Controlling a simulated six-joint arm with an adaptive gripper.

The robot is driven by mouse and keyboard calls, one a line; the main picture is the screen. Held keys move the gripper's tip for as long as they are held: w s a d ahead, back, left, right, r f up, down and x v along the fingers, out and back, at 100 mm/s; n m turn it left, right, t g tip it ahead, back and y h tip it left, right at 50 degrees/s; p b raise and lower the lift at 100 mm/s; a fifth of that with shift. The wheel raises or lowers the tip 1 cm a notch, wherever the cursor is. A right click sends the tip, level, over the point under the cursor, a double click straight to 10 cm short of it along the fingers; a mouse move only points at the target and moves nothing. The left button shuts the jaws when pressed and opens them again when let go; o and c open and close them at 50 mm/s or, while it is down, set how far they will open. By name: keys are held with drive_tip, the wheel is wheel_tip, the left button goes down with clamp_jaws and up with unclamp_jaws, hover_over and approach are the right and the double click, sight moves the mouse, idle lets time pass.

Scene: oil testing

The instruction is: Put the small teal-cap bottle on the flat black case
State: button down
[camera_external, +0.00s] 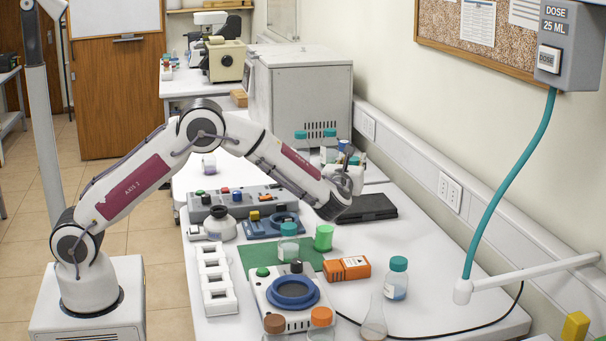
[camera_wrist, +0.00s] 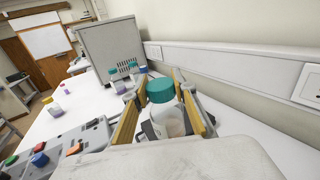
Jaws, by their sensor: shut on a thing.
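The small teal-cap bottle (camera_wrist: 167,112) is upright between the two fingers of my gripper (camera_wrist: 166,105) in the wrist view, and the gripper is shut on it. In the external view, my gripper (camera_external: 350,174) is at the right end of the arm, with the teal cap partly hidden by the fingers. The flat black case (camera_external: 372,208) lies on the white bench just below and to the right of the gripper. The arm covers its left part. In the wrist view, a dark edge shows beside the bottle's base; I cannot tell whether they touch.
Other teal-cap bottles stand on the green mat (camera_external: 255,255), at the front right (camera_external: 397,279) and near the grey cabinet (camera_external: 300,88). An orange box (camera_external: 346,268), a green cup (camera_external: 323,238) and a control panel (camera_external: 235,201) are nearby. Bench right of the case is clear.

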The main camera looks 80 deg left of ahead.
drive_tip(key=w+a+r+m, duration=0.1)
drive_tip(key=w+a+r, duration=0.1)
drive_tip(key=a, duration=0.6)
drive_tip(key=shift+a+r+t+h, duration=0.15)
drive_tip(key=shift+a+t+h, duration=0.25)
drive_tip(key=shift+w, duration=0.1)
wheel_tip(320, 180, down, 6)
drive_tip(key=shift+f, duration=0.2)
drive_tip(key=shift+f, duration=1.8)
drive_tip(key=shift+f, duration=0.15)
